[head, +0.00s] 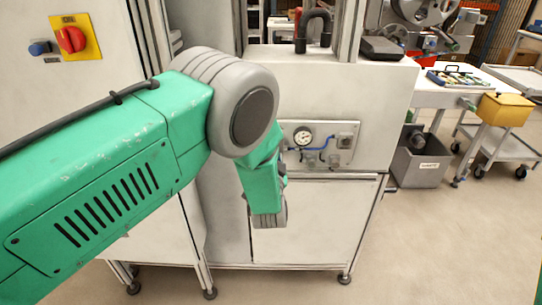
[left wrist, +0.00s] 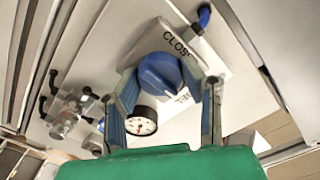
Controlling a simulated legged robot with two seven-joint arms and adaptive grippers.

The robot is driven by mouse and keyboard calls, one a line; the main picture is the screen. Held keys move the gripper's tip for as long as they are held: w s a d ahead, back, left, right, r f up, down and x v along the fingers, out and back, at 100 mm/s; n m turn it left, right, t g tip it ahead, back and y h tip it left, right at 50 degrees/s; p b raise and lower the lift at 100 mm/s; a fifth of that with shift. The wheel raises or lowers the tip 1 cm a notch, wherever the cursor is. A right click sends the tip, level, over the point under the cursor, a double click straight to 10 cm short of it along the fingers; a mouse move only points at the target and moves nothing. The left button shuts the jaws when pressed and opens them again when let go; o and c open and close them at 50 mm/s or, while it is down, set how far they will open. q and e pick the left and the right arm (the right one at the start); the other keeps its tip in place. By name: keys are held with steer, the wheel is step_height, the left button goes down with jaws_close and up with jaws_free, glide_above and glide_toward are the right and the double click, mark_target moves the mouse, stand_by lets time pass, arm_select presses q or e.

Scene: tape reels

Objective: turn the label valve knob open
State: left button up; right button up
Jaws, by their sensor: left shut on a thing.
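The blue label valve knob (left wrist: 160,74) is in the left wrist view, on a pale plate with the lettering "CLOS" visible above it and more lettering partly covered below. My left gripper (left wrist: 172,82) has one finger on each side of the knob and is shut on it. In the head view my green left arm reaches in from the left to the front of the white machine (head: 370,80); it covers the knob and the gripper there. My right gripper is in neither view.
A round gauge (head: 302,136) sits on the machine's front panel and also shows in the left wrist view (left wrist: 141,121). A red knob on a yellow plate (head: 71,39) is at upper left.

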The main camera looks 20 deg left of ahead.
arm_select(q)
steer(key=shift+s+d+f, duration=0.15)
steer(key=shift+s+f, duration=0.05)
steer(key=shift+f, duration=0.25)
steer(key=o, duration=1.1)
steer(key=shift+c, duration=0.2)
steer(key=shift+o, duration=0.4)
steer(key=shift+w+r, duration=0.1)
steer(key=shift+r, duration=0.2)
steer(key=v, duration=1.2)
